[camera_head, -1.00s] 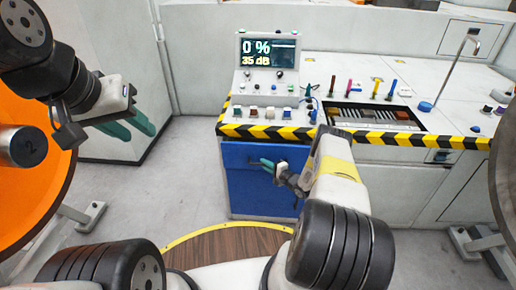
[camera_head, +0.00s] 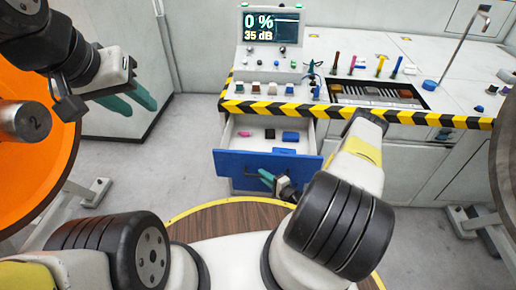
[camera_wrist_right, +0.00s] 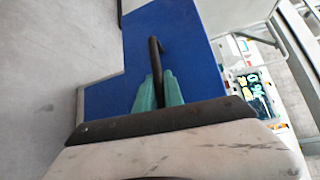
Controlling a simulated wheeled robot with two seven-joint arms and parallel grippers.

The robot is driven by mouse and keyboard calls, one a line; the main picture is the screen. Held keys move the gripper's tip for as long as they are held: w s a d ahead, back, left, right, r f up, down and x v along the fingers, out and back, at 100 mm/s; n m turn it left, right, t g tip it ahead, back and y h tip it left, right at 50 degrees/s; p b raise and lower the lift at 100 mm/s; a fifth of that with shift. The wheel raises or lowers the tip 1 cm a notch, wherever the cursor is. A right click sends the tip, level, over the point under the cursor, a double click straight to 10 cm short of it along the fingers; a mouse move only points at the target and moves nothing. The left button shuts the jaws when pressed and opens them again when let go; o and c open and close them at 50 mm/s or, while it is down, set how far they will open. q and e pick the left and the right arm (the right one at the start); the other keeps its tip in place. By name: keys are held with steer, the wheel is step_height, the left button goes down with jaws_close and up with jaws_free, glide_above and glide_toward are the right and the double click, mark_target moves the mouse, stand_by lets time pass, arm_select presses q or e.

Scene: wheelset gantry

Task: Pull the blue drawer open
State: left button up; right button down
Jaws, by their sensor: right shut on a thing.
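The blue drawer (camera_head: 240,164) stands pulled out from the cabinet under the console, and its open inside shows in the head view. A pink item and several dark blue items lie in it. My right gripper (camera_head: 268,178) is at the drawer's front. In the right wrist view its green fingers (camera_wrist_right: 155,92) are shut on the dark bar handle (camera_wrist_right: 154,62) of the blue front (camera_wrist_right: 190,50). My left gripper (camera_head: 132,100) is open and empty at the upper left, well away from the drawer.
The console (camera_head: 268,60) with a screen and buttons stands above the drawer, edged with black-yellow tape. Colored tools (camera_head: 380,65) stand on the worktop to the right. An orange round part (camera_head: 40,175) is at the left. Grey floor is clear left of the drawer.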

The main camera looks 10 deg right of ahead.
steer(key=shift+s+a, duration=0.1)
steer(key=shift+s, duration=0.35)
steer(key=c, duration=1.5)
jaws_free()
steer(key=shift+o, duration=0.2)
steer(key=shift+s, duration=0.1)
steer(key=v, duration=0.7)
steer(key=shift+s, duration=0.25)
steer(key=shift+s+d, duration=0.1)
steer(key=shift+d, duration=0.1)
